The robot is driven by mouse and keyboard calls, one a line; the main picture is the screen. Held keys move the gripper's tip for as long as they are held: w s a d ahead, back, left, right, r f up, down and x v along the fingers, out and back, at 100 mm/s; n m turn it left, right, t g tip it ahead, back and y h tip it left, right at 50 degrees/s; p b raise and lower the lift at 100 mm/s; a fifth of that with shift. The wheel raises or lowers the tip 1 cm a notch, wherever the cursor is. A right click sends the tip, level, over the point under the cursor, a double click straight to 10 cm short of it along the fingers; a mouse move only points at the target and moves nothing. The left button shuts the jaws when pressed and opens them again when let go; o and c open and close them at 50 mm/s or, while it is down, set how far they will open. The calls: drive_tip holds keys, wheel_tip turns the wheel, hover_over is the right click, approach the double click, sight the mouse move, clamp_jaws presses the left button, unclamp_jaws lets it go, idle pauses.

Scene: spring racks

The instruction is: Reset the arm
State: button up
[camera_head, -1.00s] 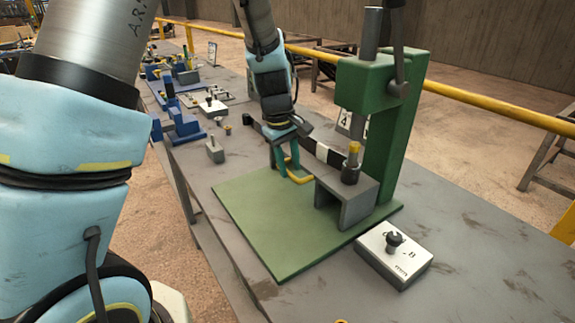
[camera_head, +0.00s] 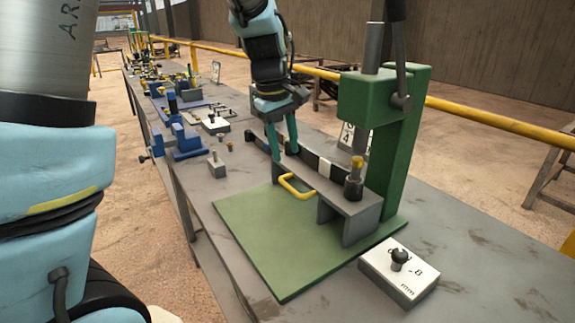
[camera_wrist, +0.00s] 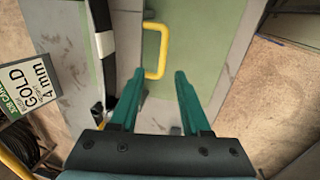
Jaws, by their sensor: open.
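My gripper (camera_head: 283,138) is open and empty, with its teal fingers pointing down above the table behind the green press. In the wrist view my gripper (camera_wrist: 160,100) shows its two fingers spread, with nothing between them. A yellow handle (camera_head: 297,188) sits on the grey support of the press, just in front of my fingers and apart from them. The handle also shows in the wrist view (camera_wrist: 163,50), beyond the fingertips. The press (camera_head: 388,140) stands upright on its green base plate (camera_head: 262,245).
A white box with a black knob (camera_head: 400,275) lies at the front right. A small grey block (camera_head: 216,165) and blue fixtures (camera_head: 184,140) stand farther back on the table (camera_head: 470,250). A yellow rail (camera_head: 480,117) runs behind. A job card (camera_wrist: 35,85) shows at the left.

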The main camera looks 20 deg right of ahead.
drive_tip(key=shift+a+r, duration=0.1)
drive_tip(key=shift+r, duration=0.4)
drive_tip(key=s+a+f+m, duration=0.1)
drive_tip(key=a+f, duration=0.1)
drive_tip(key=a, duration=0.8)
drive_tip(key=s+a+f+m+y, duration=0.1)
drive_tip(key=a+f, duration=0.1)
drive_tip(key=a, duration=0.8)
drive_tip(key=s+a+f+m+t+y, duration=0.1)
drive_tip(key=s+a+f, duration=0.1)
drive_tip(key=a, duration=0.8)
drive_tip(key=shift+f+m, duration=0.3)
drive_tip(key=shift+f, duration=0.25)
